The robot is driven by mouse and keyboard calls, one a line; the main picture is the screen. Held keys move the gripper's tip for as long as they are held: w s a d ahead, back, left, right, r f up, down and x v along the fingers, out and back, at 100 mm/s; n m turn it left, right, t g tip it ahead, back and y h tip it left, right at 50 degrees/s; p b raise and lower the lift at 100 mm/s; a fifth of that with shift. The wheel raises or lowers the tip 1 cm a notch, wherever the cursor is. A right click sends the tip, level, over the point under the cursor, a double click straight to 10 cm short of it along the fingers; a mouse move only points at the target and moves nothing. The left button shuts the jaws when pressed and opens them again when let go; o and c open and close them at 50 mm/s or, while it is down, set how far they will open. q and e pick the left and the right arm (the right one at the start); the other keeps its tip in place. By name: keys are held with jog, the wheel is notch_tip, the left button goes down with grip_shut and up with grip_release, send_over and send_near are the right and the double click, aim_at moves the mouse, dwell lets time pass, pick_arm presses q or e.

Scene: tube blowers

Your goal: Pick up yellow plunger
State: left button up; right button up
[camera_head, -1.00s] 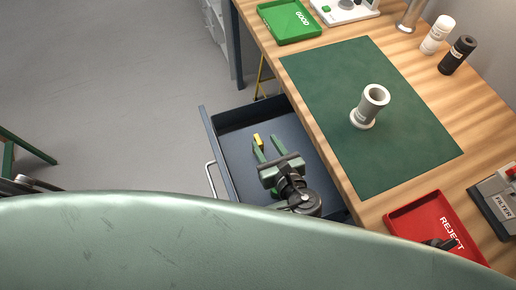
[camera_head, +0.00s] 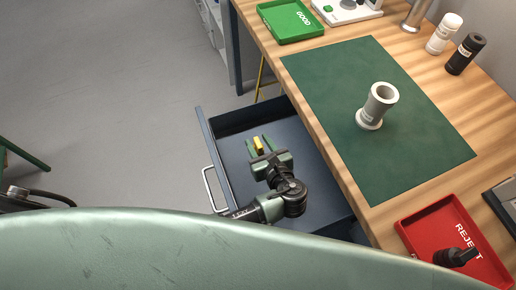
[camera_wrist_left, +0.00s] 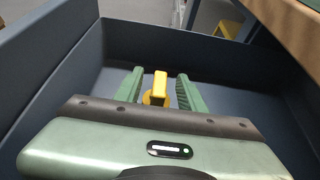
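The yellow plunger (camera_head: 258,145) lies in the open drawer (camera_head: 290,130) below the bench. In the left wrist view the plunger (camera_wrist_left: 160,86) shows a yellow block-like upper part and a rounder yellow part below it. My left gripper (camera_head: 258,143) is down in the drawer with its two green fingers open. In the left wrist view the fingers (camera_wrist_left: 158,90) stand one on each side of the plunger, with visible gaps to it. The plunger's lower part is partly hidden by the gripper body. Of my right arm, only a dark tip (camera_head: 455,257) shows over the red tray; its fingers cannot be made out.
The drawer walls (camera_wrist_left: 215,50) rise around my left gripper. On the wooden bench are a green mat (camera_head: 350,110) with a grey-white flanged tube (camera_head: 378,104), a green GOOD tray (camera_head: 290,20), a red REJECT tray (camera_head: 440,225) and two bottles (camera_head: 454,43).

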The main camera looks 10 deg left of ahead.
pick_arm(q)
jog(key=shift+w+a+f, duration=0.15)
jog(key=shift+w+a, duration=0.05)
jog(key=shift+w, duration=0.05)
grip_shut()
